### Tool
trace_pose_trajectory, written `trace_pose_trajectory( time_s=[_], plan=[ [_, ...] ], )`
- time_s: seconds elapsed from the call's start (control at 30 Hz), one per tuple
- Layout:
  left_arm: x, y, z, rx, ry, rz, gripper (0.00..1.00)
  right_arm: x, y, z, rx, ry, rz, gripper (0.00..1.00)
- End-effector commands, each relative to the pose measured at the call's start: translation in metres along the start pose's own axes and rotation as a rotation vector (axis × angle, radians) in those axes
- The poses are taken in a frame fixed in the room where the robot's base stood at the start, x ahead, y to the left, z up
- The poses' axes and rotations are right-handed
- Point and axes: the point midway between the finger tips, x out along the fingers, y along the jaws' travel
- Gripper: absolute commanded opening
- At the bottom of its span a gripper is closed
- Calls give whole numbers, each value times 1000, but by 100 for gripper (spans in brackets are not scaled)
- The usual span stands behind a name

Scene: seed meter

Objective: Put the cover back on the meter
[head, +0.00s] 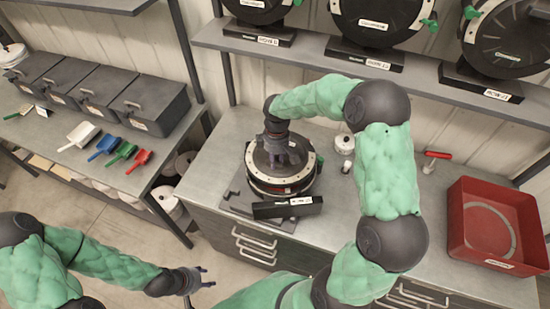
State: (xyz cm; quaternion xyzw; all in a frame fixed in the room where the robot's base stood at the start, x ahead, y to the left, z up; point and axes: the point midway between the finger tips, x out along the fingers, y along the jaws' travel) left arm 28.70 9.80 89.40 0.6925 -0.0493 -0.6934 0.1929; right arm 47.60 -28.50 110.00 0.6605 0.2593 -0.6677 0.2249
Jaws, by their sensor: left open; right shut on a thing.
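The seed meter (273,191) sits on a grey base plate on the bench, with a dark round body and a pale ring edge. A dark round cover (259,158) is on top of it; from this view I cannot tell whether it is fully seated. My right gripper (277,160) points down at the top of the cover and is shut on it, and its fingers hide part of the cover's middle. My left gripper (197,285) is open and empty, low in front of the bench, apart from the meter.
A black labelled block (287,207) lies in front of the meter. A red tray (465,250), a red-handled tool (436,156) and small white containers (344,144) are to the right. Several meters stand on the shelf (310,47) above. Coloured scoops (104,147) lie on the left bench.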

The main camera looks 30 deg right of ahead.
Motion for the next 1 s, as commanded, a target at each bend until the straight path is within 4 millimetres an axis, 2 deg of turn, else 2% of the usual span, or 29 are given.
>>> trace_pose_trajectory(
  time_s=[1.0],
  plan=[
    [11,-4,0,0,0,0,48,16,-1,4,0,1,2,0]
  ],
)
